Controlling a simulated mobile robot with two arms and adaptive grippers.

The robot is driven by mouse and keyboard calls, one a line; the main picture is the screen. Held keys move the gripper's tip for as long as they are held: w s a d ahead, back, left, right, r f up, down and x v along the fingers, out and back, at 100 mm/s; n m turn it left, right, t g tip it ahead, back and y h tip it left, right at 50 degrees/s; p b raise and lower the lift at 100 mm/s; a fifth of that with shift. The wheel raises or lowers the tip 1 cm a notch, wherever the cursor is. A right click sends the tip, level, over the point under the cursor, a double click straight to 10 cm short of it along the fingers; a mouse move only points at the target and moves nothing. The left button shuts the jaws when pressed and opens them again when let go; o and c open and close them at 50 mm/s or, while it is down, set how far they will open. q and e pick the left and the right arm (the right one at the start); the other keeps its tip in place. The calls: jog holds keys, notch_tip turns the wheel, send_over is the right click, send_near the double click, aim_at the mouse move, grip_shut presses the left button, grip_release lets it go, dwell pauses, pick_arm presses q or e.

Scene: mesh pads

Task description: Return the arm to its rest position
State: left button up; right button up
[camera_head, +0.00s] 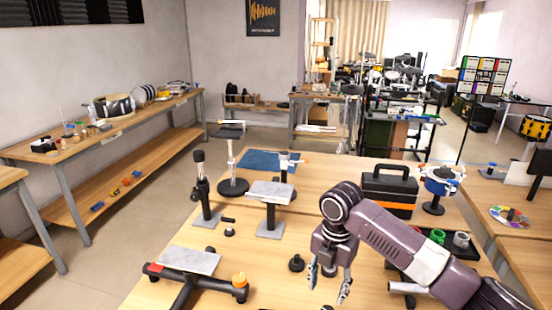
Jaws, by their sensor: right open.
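My right arm (405,247) reaches in from the lower right over the wooden table. My right gripper (328,284) hangs down at the arm's end, fingers apart, with nothing between them. It is above the table's front middle part, to the right of a small black knob (296,263). I cannot tell its exact height over the table. My left arm and left gripper are not in view.
Behind the arm are a black toolbox (388,190) and a blue-and-white device (441,181). Bare wood (330,172) shows at the back.

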jog(key=s+a+f+m+t+y, duration=0.1)
jog(key=s+a+f+m+y, duration=0.1)
jog(key=s+a+f+m, duration=0.5)
jog(key=s+a+f+m+t+y, duration=0.1)
jog(key=s+a+f+m, duration=0.3)
jog(key=s, duration=0.5)
jog(key=s+d+f+m+t+h, duration=0.2)
jog(key=s+d+m+h, duration=0.1)
jog(key=s+d+m, duration=1.2)
notch_tip(320, 180, down, 27)
jog(key=g+b, duration=0.2)
jog(key=s+d+f+g+b, duration=0.1)
jog(key=s+d+f, duration=0.2)
jog(key=s+f, duration=1.5)
jog(key=shift+s+d+f+b, duration=0.15)
jog(key=shift+d+f+b, duration=0.05)
jog(key=shift+f+b, duration=0.2)
